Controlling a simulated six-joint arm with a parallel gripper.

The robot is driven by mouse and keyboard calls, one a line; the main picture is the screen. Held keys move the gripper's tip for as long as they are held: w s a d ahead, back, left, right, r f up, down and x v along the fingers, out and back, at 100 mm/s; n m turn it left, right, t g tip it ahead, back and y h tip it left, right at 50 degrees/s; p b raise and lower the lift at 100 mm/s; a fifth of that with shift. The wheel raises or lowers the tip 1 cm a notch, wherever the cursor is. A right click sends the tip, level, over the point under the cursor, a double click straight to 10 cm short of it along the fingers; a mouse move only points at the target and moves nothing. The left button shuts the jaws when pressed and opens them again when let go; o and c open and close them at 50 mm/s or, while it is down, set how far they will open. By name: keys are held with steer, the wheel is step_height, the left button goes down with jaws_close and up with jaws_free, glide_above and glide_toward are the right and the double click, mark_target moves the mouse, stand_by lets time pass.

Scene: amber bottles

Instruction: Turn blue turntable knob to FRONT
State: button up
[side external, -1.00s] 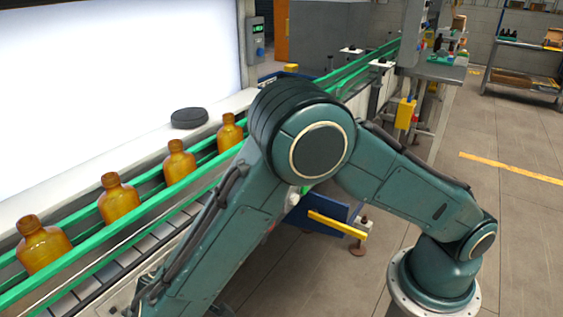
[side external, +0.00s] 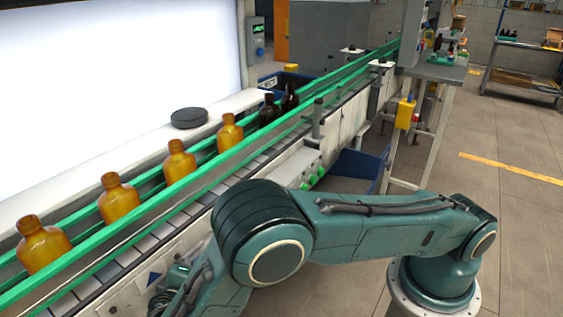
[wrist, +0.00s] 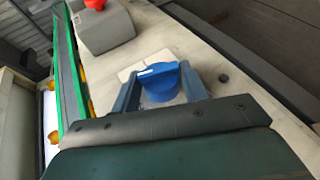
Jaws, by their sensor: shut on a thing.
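The blue knob (wrist: 160,84) sits on a pale panel in the wrist view, with a short light mark on its upper left. In the side external view the gripper and knob are out of sight; only my arm shows, low in the frame. I see no readable FRONT label.
A grey box (wrist: 104,27) with a red button (wrist: 95,4) stands near the knob. Amber bottles (side external: 119,199) and dark bottles (side external: 269,110) stand between the conveyor's green rails (side external: 150,208). A black disc (side external: 189,118) lies on the white ledge behind.

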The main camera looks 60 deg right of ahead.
steer(key=shift+d+r, duration=0.1)
steer(key=shift+d, duration=0.05)
steer(key=o, duration=0.9)
steer(key=shift+y, duration=0.6)
